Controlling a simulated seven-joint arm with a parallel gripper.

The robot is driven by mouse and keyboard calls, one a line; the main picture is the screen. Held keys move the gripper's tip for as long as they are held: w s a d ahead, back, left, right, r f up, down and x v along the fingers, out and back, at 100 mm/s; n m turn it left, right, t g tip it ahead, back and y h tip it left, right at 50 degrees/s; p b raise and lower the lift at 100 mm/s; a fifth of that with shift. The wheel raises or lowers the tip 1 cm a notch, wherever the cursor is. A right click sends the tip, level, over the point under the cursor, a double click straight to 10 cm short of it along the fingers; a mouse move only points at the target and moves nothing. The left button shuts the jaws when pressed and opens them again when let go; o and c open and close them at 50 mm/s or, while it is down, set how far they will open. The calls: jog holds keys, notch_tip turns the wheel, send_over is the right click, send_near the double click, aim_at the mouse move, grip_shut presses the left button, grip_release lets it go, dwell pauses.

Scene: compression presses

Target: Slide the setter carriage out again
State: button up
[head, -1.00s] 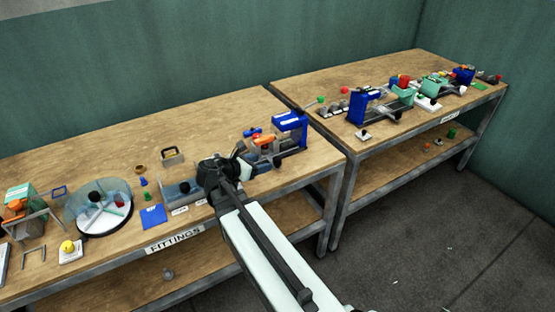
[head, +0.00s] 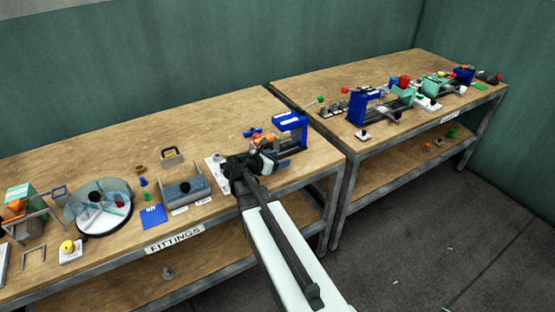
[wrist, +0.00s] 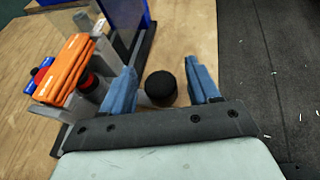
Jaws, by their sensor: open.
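A blue press frame (head: 291,121) stands near the right end of the left bench, with a dark rail (wrist: 143,48) running from it. A round black knob (wrist: 160,88), which appears to belong to the setter carriage, shows in the wrist view. My gripper (wrist: 159,68) is open, with one blue finger on each side of the knob and gaps visible; I cannot tell whether either finger touches it. Orange blocks (wrist: 62,68) sit on grey parts left of the gripper. In the head view my gripper (head: 280,160) hides most of the carriage area.
A grey open box with a black knob (head: 184,187) stands left of my arm. A round clear-covered dish (head: 98,207) is farther left. More blue and green presses (head: 362,106) stand on the right bench. Bare bench top lies behind the fixtures.

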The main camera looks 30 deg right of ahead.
grip_shut()
dwell(0.5)
jog(key=shift+a, duration=0.1)
jog(key=shift+a, duration=2)
grip_release()
jog(key=v, duration=1.3)
jog(key=shift+a, duration=0.35)
